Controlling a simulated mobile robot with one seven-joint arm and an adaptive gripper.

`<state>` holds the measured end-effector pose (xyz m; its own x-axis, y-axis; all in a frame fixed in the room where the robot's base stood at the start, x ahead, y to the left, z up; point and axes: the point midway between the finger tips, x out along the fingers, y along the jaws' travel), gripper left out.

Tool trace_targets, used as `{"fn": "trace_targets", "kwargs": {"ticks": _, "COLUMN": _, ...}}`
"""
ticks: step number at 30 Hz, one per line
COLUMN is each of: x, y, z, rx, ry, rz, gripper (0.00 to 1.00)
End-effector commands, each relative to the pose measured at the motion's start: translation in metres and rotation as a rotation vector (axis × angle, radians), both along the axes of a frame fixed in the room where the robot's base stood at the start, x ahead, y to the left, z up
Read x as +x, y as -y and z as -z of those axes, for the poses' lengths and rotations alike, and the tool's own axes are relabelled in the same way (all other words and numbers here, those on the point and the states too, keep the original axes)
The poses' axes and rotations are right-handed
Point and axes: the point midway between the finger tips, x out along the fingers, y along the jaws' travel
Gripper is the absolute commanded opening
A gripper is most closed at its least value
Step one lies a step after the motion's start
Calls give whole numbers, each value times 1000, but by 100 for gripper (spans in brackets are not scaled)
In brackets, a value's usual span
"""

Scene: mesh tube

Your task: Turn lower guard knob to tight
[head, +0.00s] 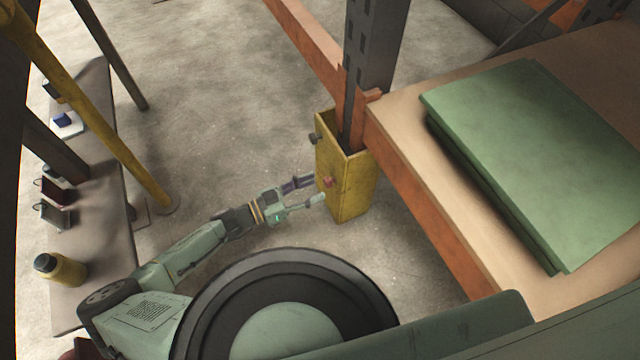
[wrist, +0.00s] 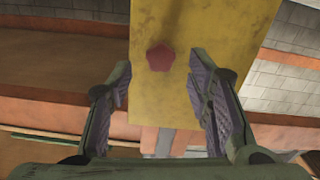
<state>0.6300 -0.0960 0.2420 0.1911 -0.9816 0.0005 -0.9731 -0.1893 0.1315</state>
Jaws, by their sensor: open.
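A yellow post guard (head: 350,190) stands around the foot of a dark rack upright. A red lobed knob (head: 327,181) sits on its face towards my gripper. A second, dark knob (head: 315,137) is on the guard higher up, at its left edge. My gripper (head: 318,190) is open in front of the red knob. In the wrist view the red knob (wrist: 160,58) shows on the yellow guard face (wrist: 180,105), between and beyond the open fingers (wrist: 163,88). The fingers do not appear to touch it. Which way the knob is turned cannot be told.
An orange shelf beam (head: 425,205) and shelf with green panels (head: 540,150) stand right of the guard. A bench (head: 95,225) with small items and a yellow bottle (head: 60,270) is at left. A yellow pole (head: 105,125) stands beside it. Floor between is clear.

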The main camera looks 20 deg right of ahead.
Motion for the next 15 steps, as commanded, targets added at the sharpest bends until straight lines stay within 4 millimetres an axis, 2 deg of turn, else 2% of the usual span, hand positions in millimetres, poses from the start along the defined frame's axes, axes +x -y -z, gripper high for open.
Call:
{"fn": "trace_targets", "kwargs": {"ticks": 1, "x": 1, "y": 9, "z": 0, "rx": -1, "ry": 0, "rz": 3, "gripper": 46}}
{"fn": "trace_targets", "kwargs": {"ticks": 6, "x": 5, "y": 25, "z": 0, "rx": 0, "ry": 1, "rz": 1, "gripper": 46}}
{"fn": "trace_targets", "kwargs": {"ticks": 15, "x": 6, "y": 30, "z": 0, "rx": 0, "ry": 1, "rz": -1, "gripper": 46}}
